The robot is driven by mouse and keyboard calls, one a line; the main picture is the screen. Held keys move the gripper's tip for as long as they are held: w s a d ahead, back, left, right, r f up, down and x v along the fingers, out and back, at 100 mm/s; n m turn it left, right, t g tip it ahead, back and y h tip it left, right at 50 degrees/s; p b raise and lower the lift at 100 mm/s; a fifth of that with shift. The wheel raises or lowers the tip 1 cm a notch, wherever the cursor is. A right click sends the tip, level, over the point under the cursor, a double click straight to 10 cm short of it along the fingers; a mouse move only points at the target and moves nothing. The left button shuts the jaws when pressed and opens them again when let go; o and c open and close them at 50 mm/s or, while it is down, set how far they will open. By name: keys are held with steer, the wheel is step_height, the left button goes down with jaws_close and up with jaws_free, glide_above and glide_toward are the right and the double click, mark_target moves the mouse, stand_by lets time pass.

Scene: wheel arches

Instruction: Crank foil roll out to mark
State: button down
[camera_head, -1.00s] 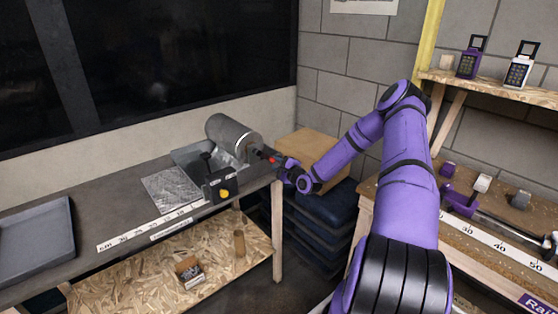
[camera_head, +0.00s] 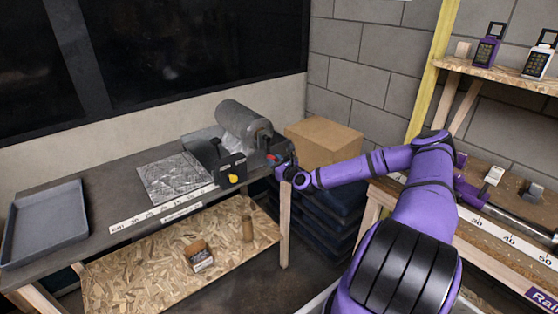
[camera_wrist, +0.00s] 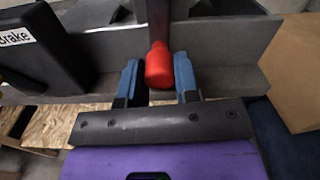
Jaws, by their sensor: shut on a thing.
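The foil roll (camera_head: 241,121) lies in its dispenser at the right end of the grey bench. A sheet of foil (camera_head: 175,178) extends from it, flat on the bench, towards the left. A marked scale strip (camera_head: 150,214) runs along the bench's front edge. My gripper (camera_head: 284,167) is at the crank at the dispenser's right side. In the wrist view my gripper (camera_wrist: 158,75) has its blue fingers on either side of the red crank handle (camera_wrist: 159,65), shut on it. The foil's far edge against the scale is too small to read exactly.
A brake box with a yellow knob (camera_head: 233,178) stands in front of the roll; its label shows in the wrist view (camera_wrist: 17,37). A grey tray (camera_head: 45,222) sits at the bench's left. A cardboard box (camera_head: 323,144) stands behind my gripper. Shelves are at right.

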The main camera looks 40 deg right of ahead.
steer(key=shift+s+a+r+m, duration=0.15)
steer(key=shift+a+m, duration=0.5)
steer(key=shift+m, duration=0.4)
steer(key=shift+w+a+r+m, duration=0.15)
steer(key=shift+a+m, duration=0.5)
steer(key=shift+m, duration=0.4)
steer(key=shift+a, duration=0.1)
steer(key=c, duration=0.8)
jaws_free()
steer(key=shift+s, duration=0.1)
steer(key=shift+c, duration=0.2)
steer(key=s, duration=1)
steer(key=shift+s+d, duration=0.2)
steer(key=shift+s, duration=0.2)
